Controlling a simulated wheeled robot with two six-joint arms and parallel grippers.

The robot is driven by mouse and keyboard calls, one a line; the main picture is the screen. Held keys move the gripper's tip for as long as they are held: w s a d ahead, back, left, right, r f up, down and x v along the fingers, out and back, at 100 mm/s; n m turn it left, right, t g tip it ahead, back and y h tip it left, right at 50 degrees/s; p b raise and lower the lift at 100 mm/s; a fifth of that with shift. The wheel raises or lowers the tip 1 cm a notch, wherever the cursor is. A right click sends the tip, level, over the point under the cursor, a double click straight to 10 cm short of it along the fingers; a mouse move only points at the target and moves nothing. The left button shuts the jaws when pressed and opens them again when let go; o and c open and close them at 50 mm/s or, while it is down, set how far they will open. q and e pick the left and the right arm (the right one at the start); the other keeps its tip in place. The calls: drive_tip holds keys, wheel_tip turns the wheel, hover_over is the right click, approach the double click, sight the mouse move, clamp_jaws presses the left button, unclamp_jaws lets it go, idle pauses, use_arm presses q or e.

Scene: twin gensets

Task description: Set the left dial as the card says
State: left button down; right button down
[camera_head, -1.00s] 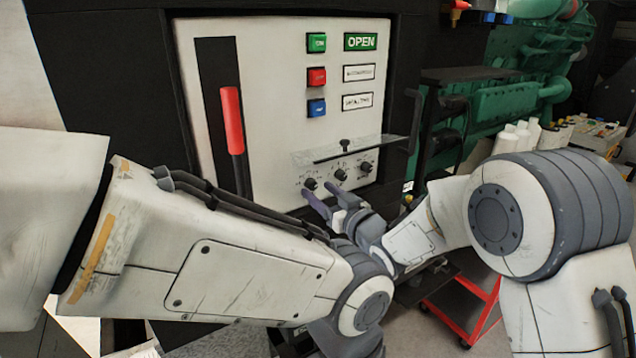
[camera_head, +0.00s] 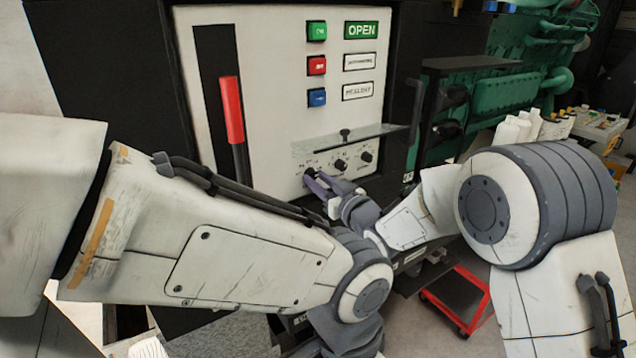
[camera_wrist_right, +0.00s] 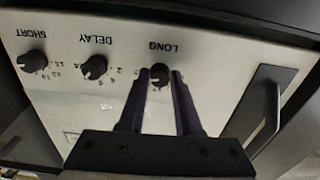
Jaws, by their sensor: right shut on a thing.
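The left dial (camera_head: 309,174) is a small black knob at the left of a row of three on the white panel. My right gripper (camera_head: 312,180), with purple fingers, is at this dial. In the right wrist view, the dial (camera_wrist_right: 159,80) sits between the fingertips of my right gripper (camera_wrist_right: 160,76), which are shut on it. Its upside-down label reads LONG. The fingers cover part of its scale, and I cannot read its setting. My left arm crosses the front of the head view, but its gripper does not show. I cannot make out a card.
The middle dial (camera_head: 340,165) and right dial (camera_head: 367,157) are close beside. A clear flap (camera_head: 370,137) juts out above the row. A red lever (camera_head: 232,110) and several coloured buttons are on the panel. In the wrist view, a dark handle (camera_wrist_right: 268,105) is right of the fingers.

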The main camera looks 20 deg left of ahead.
drive_tip(key=n+b, duration=1.2)
drive_tip(key=b, duration=0.5)
drive_tip(key=shift+w+d+f+n+b, duration=0.1)
drive_tip(key=shift+n+b, duration=0.6)
drive_tip(key=shift+n, duration=0.1)
drive_tip(key=n+b, duration=0.2)
drive_tip(key=n, duration=0.1)
drive_tip(key=shift+b, duration=0.4)
drive_tip(key=n+b, duration=0.2)
drive_tip(key=n, duration=0.3)
drive_tip(key=shift+b, duration=0.4)
drive_tip(key=n+b, duration=0.2)
drive_tip(key=n, duration=0.3)
drive_tip(key=shift+r+b, duration=0.2)
drive_tip(key=shift+b, duration=0.1)
drive_tip(key=shift+n+b, duration=0.85)
drive_tip(key=shift+n, duration=1.65)
